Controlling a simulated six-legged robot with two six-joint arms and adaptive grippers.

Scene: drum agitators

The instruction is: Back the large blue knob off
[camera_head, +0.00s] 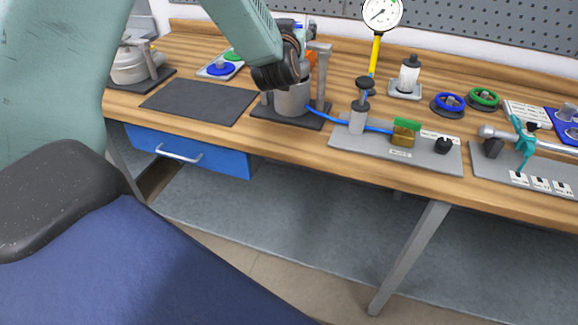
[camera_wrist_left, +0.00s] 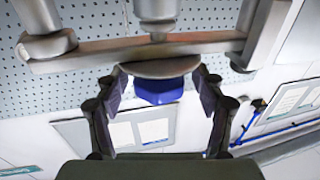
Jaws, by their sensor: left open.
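A large blue knob (camera_wrist_left: 165,90) sits under a grey metal crossbar (camera_wrist_left: 130,50) in the left wrist view. My left gripper (camera_wrist_left: 160,82) is open, with one dark finger on each side of the knob and visible gaps between. In the head view my left arm reaches over a grey drum (camera_head: 292,98) in a metal frame (camera_head: 321,75). My wrist hides much of the frame's top, and only a bit of blue (camera_head: 298,29) shows beside it. My right gripper is not in view.
A grey plate (camera_head: 435,155) with a hose, a plunger and a green-handled valve lies right of the drum. A dark mat (camera_head: 200,102) lies bare on its left. Blue (camera_head: 447,103) and green (camera_head: 484,98) handwheels stand farther right. A gauge (camera_head: 382,14) rises behind.

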